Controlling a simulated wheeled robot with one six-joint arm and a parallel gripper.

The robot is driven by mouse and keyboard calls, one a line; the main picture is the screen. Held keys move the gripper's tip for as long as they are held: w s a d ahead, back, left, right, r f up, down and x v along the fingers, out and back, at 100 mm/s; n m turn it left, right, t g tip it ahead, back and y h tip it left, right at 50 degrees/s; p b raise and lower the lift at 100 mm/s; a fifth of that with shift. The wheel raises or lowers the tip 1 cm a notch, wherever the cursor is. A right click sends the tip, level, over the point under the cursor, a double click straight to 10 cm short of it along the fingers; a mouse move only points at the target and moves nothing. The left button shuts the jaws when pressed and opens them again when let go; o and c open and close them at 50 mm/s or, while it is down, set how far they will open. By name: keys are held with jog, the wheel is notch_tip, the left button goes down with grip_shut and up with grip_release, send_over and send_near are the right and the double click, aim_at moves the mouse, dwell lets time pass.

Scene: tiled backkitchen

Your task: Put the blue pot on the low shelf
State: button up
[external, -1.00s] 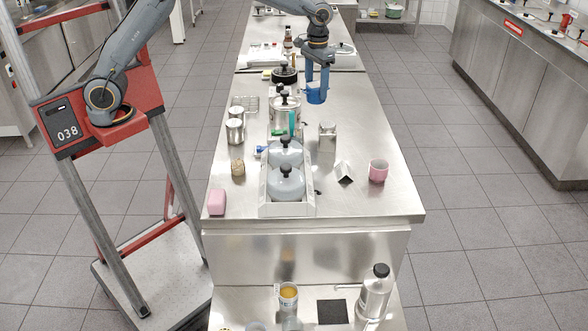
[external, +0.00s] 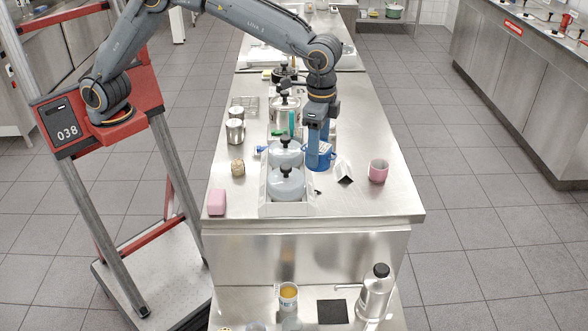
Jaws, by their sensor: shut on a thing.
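My gripper (external: 319,147) points down over the right half of the steel worktop (external: 395,195), shut on the small blue pot (external: 320,163). The pot is partly hidden by the fingers. It is right of the white tray with lidded grey-blue pots and left of a small steel angled piece. I cannot tell whether it touches the worktop. A lower steel surface (external: 335,290) lies in front of the worktop, at the bottom of the view; I cannot tell whether it is the low shelf.
The white tray (external: 264,200) holds two lidded pots. A pink cup (external: 378,171) and the steel angled piece (external: 344,172) stand to the right.

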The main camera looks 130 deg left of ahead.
jog(key=w+d+f+m, duration=0.1)
jog(key=w+d+m, duration=0.1)
jog(key=d, duration=0.7)
jog(key=w+d+f+m, duration=0.1)
jog(key=d+m, duration=0.2)
jog(key=d, duration=0.5)
jog(key=s+d+f, duration=0.7)
jog(key=d+f, duration=0.2)
jog(key=f, duration=0.1)
jog(key=s+d+f, duration=0.7)
jog(key=d+f, duration=0.2)
jog(key=f, duration=0.2)
notch_tip(320, 180, up, 28)
jog(key=f, duration=0.1)
jog(key=w+a+n, duration=0.1)
jog(key=a+n, duration=0.7)
jog(key=a, duration=3.2)
jog(key=s+a+n+b, duration=0.1)
jog(key=s+a+n, duration=0.1)
jog(key=s+a, duration=0.6)
jog(key=s+a+n, duration=0.1)
jog(key=s+a, duration=0.4)
jog(key=a, duration=0.8)
jog(key=shift+f+p, duration=1.4)
jog(key=shift+f, duration=5.95)
